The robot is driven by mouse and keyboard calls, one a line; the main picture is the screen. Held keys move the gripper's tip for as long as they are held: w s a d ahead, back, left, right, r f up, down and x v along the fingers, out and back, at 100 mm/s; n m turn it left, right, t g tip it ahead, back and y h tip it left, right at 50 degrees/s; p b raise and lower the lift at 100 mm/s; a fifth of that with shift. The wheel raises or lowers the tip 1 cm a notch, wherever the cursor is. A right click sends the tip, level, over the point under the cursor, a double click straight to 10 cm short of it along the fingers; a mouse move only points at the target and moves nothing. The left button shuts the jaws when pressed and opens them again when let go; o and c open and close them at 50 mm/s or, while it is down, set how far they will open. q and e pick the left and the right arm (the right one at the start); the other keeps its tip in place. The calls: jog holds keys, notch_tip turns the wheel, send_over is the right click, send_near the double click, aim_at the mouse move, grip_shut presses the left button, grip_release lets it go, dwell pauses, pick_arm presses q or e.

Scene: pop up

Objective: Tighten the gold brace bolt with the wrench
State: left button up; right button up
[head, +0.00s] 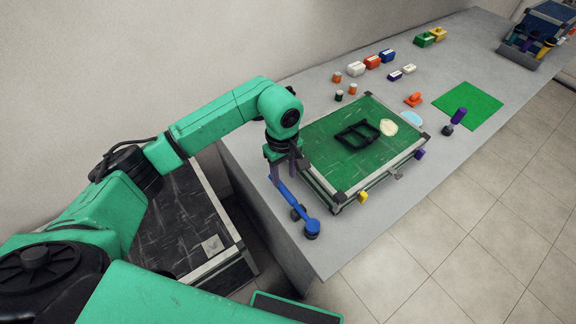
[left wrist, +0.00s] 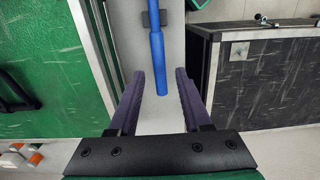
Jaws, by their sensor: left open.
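A blue wrench-like tool (head: 293,203) with dark ends lies on the grey table, left of the green-topped box (head: 343,184). It also shows in the left wrist view (left wrist: 158,60), its blue handle end between and just ahead of my fingers. My left gripper (head: 287,166) is above the handle's far end. In the left wrist view my left gripper (left wrist: 160,76) is open, with clear gaps between the handle and both purple fingers. A small yellow piece (head: 362,197) on the box's front side may be the gold bolt. My right gripper is out of view.
A black frame (head: 357,134) and a cream piece (head: 388,127) lie on the box top. Small coloured blocks (head: 372,62) stand behind. A purple-handled tool (head: 455,119) lies near a green mat (head: 468,105). The box stands close beside the wrench.

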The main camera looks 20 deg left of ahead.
aim_at(287, 192)
pick_arm(q)
notch_tip(287, 192, down, 2)
jog(key=shift+s+d+b, duration=0.15)
jog(key=shift+b, duration=0.35)
notch_tip(287, 192, down, 6)
jog(key=b, duration=0.3)
jog(key=shift+d+f, duration=0.1)
jog(key=shift+f, duration=0.1)
jog(key=shift+r+p, duration=0.3)
jog(key=c, duration=0.5)
grip_shut()
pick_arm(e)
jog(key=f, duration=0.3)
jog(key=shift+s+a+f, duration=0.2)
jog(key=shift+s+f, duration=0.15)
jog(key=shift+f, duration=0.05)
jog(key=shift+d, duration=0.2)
pick_arm(q)
jog(key=shift+r, duration=0.1)
